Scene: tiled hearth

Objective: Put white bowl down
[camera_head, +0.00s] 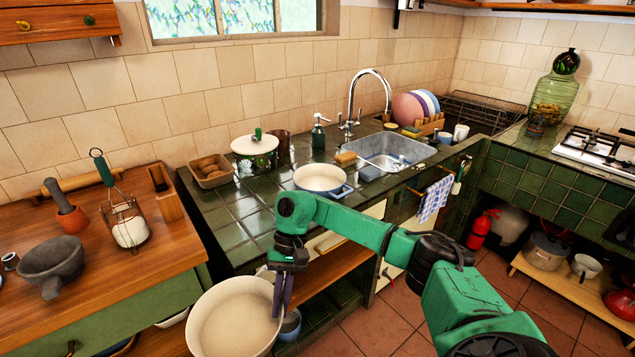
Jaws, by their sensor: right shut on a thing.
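The white bowl (235,320), large and cream coloured, is at the bottom of the view, left of the middle. My right gripper (281,292) is shut on its right rim. The bowl is held with its inside facing up, in front of the green tiled counter, lower than the worktop. Its lower edge is cut off or hidden, so I cannot tell what is beneath it. The inside looks empty. My left gripper is out of view.
The tiled counter (232,236) has bare room at its front left. A white pan (321,179), a lidded pot (255,153) and a basket (211,171) stand behind. The sink (386,153) is right. A wooden worktop (150,262) holds a mortar (52,262).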

